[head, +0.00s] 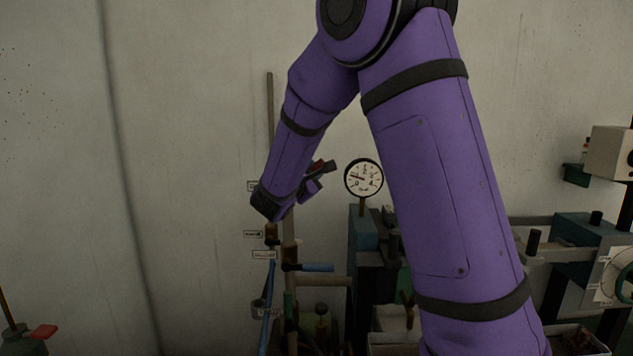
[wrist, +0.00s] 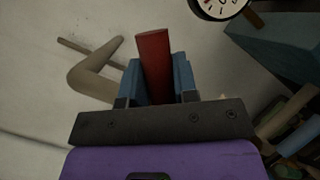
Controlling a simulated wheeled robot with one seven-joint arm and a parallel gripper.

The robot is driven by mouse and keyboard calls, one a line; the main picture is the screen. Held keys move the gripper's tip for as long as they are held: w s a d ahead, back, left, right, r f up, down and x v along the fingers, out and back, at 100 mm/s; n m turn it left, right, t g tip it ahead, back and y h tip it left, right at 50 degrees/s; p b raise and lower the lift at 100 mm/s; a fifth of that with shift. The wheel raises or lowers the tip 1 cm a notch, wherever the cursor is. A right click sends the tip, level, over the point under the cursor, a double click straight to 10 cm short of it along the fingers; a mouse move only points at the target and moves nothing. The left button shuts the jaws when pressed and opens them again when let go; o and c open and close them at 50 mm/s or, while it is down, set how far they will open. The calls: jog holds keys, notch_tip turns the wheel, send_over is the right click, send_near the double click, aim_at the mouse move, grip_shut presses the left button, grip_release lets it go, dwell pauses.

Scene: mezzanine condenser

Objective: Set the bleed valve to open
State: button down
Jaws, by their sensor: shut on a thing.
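A red lever (wrist: 153,60) stands between the two blue-grey fingers of my gripper (wrist: 156,78) in the wrist view, and the fingers are shut on it. In the head view my gripper (head: 322,168) is beside the upright pipes, left of the gauge, and a bit of the red lever (head: 317,167) shows there. The valve body under the lever is hidden by my arm and gripper. I cannot read a label that names this lever as the bleed valve.
A round pressure gauge (head: 363,178) stands just right of my gripper. Below are a blue lever (head: 318,267) on the pipework and small wall labels (head: 264,254). Another red handle (head: 44,331) is at the lower left. Machinery stands at the right; the left wall is bare.

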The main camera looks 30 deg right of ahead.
jog(key=a+r+n, duration=0.1)
jog(key=n, duration=0.1)
jog(key=w+a+r+n+t, duration=0.1)
jog(key=n, duration=0.1)
jog(key=shift+w+t+h, duration=0.15)
jog(key=shift+t+h, duration=0.15)
jog(key=shift+w+a+r+n+t, duration=0.2)
jog(key=shift+w+a+n+t, duration=0.25)
jog(key=shift+n, duration=0.6)
jog(key=shift+w+a+r+n+t, duration=0.2)
jog(key=shift+a+n+t, duration=0.35)
jog(key=shift+n, duration=0.45)
jog(key=shift+w+a+r+n+t, duration=0.15)
jog(key=shift+w+a+n+t, duration=0.3)
jog(key=shift+n, duration=0.6)
jog(key=shift+s, duration=0.1)
jog(key=c, duration=0.9)
grip_release()
jog(key=v, duration=1.1)
jog(key=shift+r, duration=0.2)
jog(key=shift+d, duration=0.1)
